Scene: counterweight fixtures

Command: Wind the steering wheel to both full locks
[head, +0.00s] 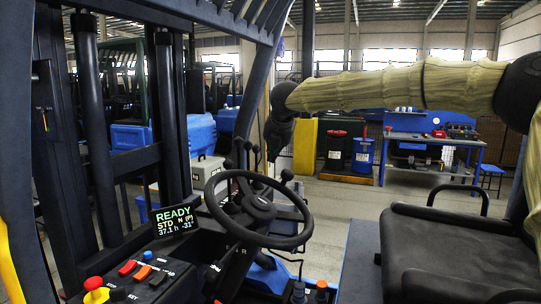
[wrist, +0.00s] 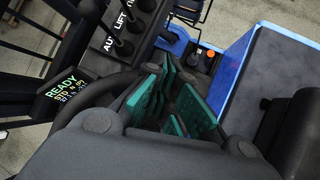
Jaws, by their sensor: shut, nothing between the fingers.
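The black steering wheel (head: 258,210) sits tilted on its column in the left-centre of the head view, with a hub and a knob on its rim. Part of its dark rim (wrist: 88,93) shows in the wrist view, left of my fingers. My gripper (head: 273,152) hangs down above the far side of the wheel in the head view. In the wrist view my gripper (wrist: 172,95), with teal finger pads, is shut and empty. Its body hides much of the wheel, and I cannot tell whether it touches the rim. The display (head: 175,221) reads READY, STD N (P), 37.1 h and -31°.
Control levers (wrist: 122,30) stand close beyond the wheel. A black seat (head: 455,250) is at the right. The mast and cab posts (head: 85,110) frame the left. A console with red and orange switches (head: 128,267) is at lower left. A blue workbench (head: 428,140) stands behind.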

